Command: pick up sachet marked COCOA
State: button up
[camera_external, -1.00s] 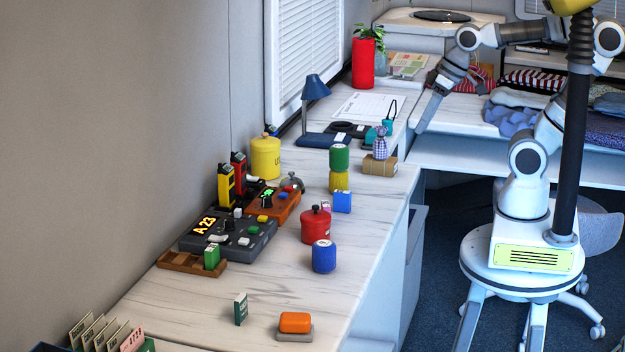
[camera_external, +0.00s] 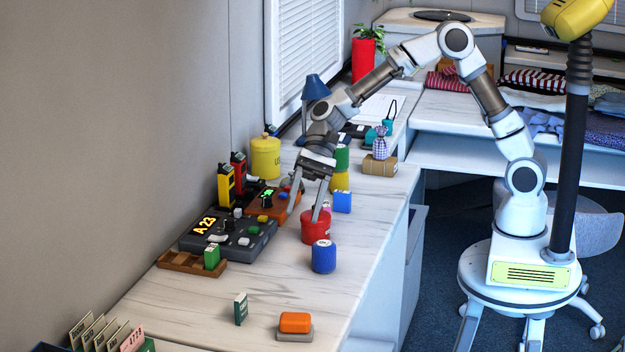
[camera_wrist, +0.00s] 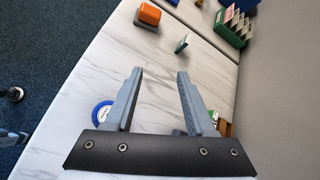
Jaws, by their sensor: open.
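A small green upright packet (camera_external: 241,309), likely a sachet, stands alone on the pale counter; its lettering is too small to read. It also shows in the wrist view (camera_wrist: 181,45), beyond my fingertips. I cannot tell which one is marked COCOA. My gripper (camera_external: 304,216) is open and empty, over the counter around the red canister (camera_external: 315,232), well behind the lone packet. Its fingers (camera_wrist: 160,72) point toward the packet's side.
A blue jar (camera_external: 324,257) stands close in front of the red canister. An orange block (camera_external: 295,322) on a grey base is right of the packet. A wooden tray (camera_external: 178,262) and a dark console (camera_external: 225,241) lie to the left. The counter between tray and packet is clear.

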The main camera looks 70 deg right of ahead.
jog(key=w+a+f+m+y+b, duration=0.1)
jog(key=w+a+f+m+y, duration=0.2)
jog(key=w+a+f+m, duration=0.25)
jog(key=b, duration=0.3)
send_near(245, 293)
jog(key=x, duration=0.7)
jog(key=shift+d+f, duration=0.1)
jog(key=shift+f, duration=0.1)
jog(key=b+x, duration=0.2)
jog(key=x, duration=0.2)
jog(key=shift+w+f, duration=0.2)
jog(key=shift+f, duration=0.1)
jog(key=shift+a+y, duration=0.3)
jog(key=shift+a, duration=0.15)
grip_shut()
